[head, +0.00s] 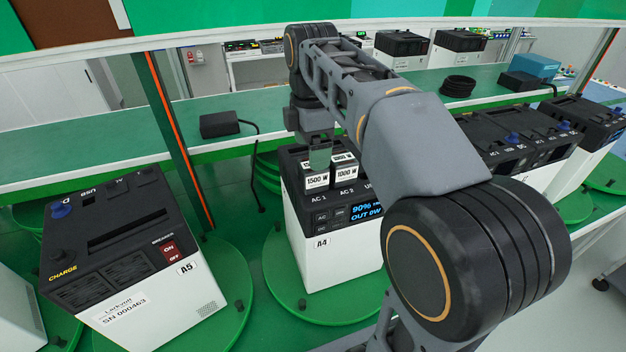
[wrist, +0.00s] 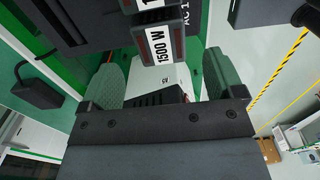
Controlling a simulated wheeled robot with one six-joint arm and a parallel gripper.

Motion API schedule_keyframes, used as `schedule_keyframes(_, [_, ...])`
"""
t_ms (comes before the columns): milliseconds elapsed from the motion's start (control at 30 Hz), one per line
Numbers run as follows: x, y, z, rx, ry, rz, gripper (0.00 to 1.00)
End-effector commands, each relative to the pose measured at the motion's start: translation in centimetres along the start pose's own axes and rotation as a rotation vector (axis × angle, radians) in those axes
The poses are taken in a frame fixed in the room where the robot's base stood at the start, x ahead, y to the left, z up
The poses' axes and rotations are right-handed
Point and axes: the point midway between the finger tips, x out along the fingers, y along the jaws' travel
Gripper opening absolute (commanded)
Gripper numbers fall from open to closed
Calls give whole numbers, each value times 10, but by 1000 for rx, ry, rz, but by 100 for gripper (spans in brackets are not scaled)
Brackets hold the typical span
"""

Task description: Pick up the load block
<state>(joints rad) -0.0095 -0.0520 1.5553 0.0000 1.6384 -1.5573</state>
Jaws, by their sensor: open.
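Two load blocks stand on top of the power station labelled A4 (head: 330,256). The block marked 1500 W (head: 317,181) is at AC 1, and the block marked 1000 W (head: 345,174) is beside it at AC 2. My gripper (head: 320,150) is open, just above and behind the 1500 W block. In the wrist view, the 1500 W block (wrist: 158,46) lies between the lines of my two green-grey fingertips (wrist: 168,60), with space on both sides. I cannot tell how far between the fingers it reaches. Neither finger appears to touch it.
Power station A5 (head: 125,250) stands on a green turntable (head: 232,310) at left. More stations (head: 530,140) stand close on the right. A black adapter (head: 220,124) with a cable and a coiled cable (head: 458,86) lie on the bench behind.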

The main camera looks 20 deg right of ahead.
Motion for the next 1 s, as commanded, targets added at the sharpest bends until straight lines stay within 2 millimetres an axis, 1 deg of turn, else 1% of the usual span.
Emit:
schedule_keyframes(167, [10,-1,0,-2,0,-3,87])
schedule_keyframes(400, [42,-2,3,-3,0,-2,87])
schedule_keyframes(500, [50,-2,3,-4,0,-1,87])
schedule_keyframes(600, [54,-2,2,-4,0,0,87])
schedule_keyframes(800, [54,-1,2,-4,0,1,87])
schedule_keyframes(833, [54,-1,2,-4,0,1,86])
schedule_keyframes(1000, [54,-1,2,-4,0,0,70])
